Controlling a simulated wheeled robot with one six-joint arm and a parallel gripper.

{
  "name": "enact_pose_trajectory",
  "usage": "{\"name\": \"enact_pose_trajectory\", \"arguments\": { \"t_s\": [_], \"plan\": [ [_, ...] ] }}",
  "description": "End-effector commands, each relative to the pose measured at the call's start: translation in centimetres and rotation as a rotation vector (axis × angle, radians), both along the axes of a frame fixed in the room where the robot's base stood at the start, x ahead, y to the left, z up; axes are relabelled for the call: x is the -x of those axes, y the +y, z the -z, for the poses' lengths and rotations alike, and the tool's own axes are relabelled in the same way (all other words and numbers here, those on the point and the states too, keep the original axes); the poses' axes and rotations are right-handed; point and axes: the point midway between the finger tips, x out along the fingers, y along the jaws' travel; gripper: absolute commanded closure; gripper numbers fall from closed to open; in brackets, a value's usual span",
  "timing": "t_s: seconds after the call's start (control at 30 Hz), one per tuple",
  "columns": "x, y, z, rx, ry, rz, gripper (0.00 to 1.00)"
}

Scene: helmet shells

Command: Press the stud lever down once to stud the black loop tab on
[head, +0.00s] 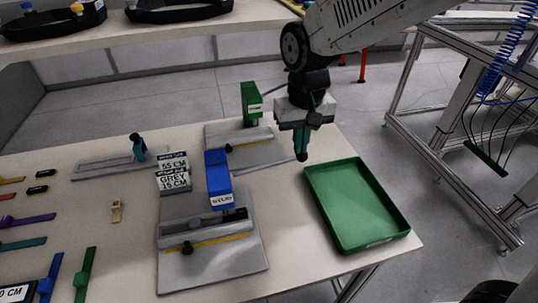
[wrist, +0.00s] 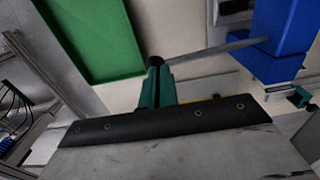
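The blue stud press (head: 218,180), labelled STUD, stands on a grey base plate (head: 215,270); its blue body also shows at the upper right of the wrist view (wrist: 280,35). A thin grey lever (head: 265,166) reaches right from it to my gripper; the wrist view shows this lever (wrist: 215,48) ending in a dark knob (wrist: 155,61). My gripper (head: 301,155) points down, its teal fingers close together with their tips at the knob. Whether they pinch or only touch it is unclear. I cannot make out the black loop tab on the press.
An empty green tray (head: 355,205) lies right of the press. A green press (head: 250,105) stands behind, with label blocks (head: 173,172) left of the blue press. Coloured straps (head: 85,275) and small black pieces (head: 42,173) lie at the left. A frame stand (head: 430,130) is off the table.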

Motion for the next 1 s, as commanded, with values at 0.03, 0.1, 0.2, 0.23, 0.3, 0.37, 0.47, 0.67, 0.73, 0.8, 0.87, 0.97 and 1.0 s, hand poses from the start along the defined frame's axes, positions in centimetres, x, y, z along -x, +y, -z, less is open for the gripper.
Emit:
{"name": "enact_pose_trajectory", "arguments": {
  "t_s": [0.03,0.1,0.2,0.23,0.3,0.37,0.47,0.67,0.73,0.8,0.87,0.97,1.0],
  "plan": [
    [0.0,0.0,0.2,0.001,0.002,0.000,1.00],
    [0.0,0.0,0.4,-0.001,0.001,0.000,1.00],
    [0.0,0.0,0.7,-0.001,0.001,0.000,1.00],
    [0.0,0.0,0.8,-0.001,0.001,0.000,1.00],
    [0.0,0.0,1.0,0.000,0.001,0.000,1.00],
    [0.0,0.0,1.2,0.000,0.001,0.000,1.00],
    [0.0,0.0,1.5,0.000,0.001,0.000,1.00],
    [0.0,0.0,2.1,0.001,0.002,0.000,1.00],
    [0.0,0.0,2.3,0.001,0.002,0.000,1.00],
    [0.1,0.0,2.5,0.001,0.002,0.000,1.00],
    [0.0,0.0,2.7,0.001,0.002,0.000,1.00],
    [0.0,0.0,3.0,0.000,0.001,0.000,1.00],
    [0.0,0.0,3.1,0.000,0.001,0.000,1.00]
  ]
}}
